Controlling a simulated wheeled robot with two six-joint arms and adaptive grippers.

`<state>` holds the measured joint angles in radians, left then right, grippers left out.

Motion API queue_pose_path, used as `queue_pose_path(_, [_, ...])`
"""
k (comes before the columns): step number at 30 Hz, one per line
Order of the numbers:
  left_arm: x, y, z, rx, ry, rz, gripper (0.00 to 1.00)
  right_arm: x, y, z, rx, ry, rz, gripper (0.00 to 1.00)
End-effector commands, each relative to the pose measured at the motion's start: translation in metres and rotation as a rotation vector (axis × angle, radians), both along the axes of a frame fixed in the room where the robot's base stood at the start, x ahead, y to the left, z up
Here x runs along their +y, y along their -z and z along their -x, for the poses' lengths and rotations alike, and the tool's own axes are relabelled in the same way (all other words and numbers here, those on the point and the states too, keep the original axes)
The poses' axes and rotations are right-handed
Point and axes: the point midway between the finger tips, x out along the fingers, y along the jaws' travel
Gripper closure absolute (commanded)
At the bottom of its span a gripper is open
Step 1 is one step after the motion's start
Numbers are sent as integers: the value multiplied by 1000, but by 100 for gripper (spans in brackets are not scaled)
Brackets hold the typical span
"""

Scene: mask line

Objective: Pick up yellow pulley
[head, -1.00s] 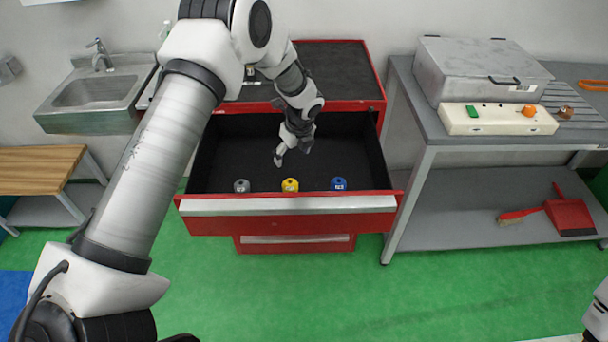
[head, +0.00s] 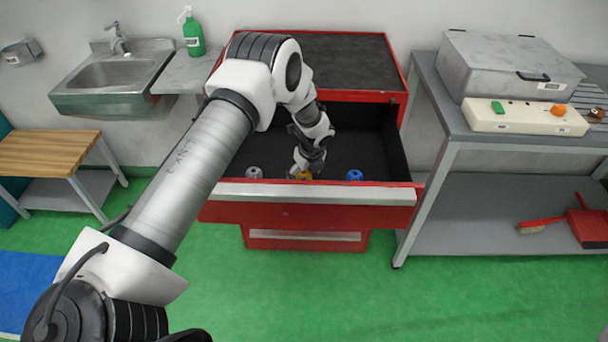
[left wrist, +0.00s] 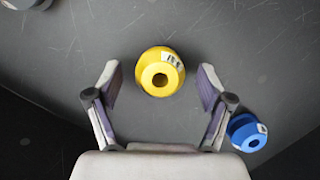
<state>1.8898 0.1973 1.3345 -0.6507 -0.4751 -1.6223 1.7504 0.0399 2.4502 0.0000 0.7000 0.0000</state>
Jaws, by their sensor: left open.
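The yellow pulley (head: 304,175) sits in the open red drawer (head: 310,215), between a grey pulley (head: 254,172) and a blue pulley (head: 354,175). In the left wrist view the yellow pulley (left wrist: 160,72) lies just beyond and between my open fingers, with its hole facing the camera. My left gripper (head: 305,166) is down in the drawer at the yellow pulley and partly hides it. In the left wrist view its two fingers (left wrist: 160,88) are spread apart and hold nothing. The blue pulley (left wrist: 247,132) is close outside the right finger. My right gripper is not in view.
The drawer's front and side walls surround the pulleys. A bench (head: 450,115) with a metal box (head: 510,68) and a switch panel (head: 525,118) stands at right. A sink (head: 115,80) and wooden bench (head: 45,153) are at left.

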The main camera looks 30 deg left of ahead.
Motion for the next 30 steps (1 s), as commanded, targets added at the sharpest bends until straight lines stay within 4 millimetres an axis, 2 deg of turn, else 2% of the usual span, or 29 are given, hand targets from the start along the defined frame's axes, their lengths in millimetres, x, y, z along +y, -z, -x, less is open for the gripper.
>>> queue_pose_path(5, [0, 1, -1, -2, 1, 0, 20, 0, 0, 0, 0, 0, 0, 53])
queue_pose_path(7, [0, 1, -1, -1, 0, -1, 38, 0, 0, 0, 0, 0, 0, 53])
queue_pose_path(11, [0, 1, -1, -1, 0, 0, 84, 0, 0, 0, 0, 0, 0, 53])
queue_pose_path(22, [0, -4, -1, -2, 1, 1, 85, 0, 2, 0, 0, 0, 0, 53])
queue_pose_path(26, [0, -27, -1, -5, 0, 1, 85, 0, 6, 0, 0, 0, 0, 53])
queue_pose_path(30, [0, -62, -2, -5, 0, 0, 85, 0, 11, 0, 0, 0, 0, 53])
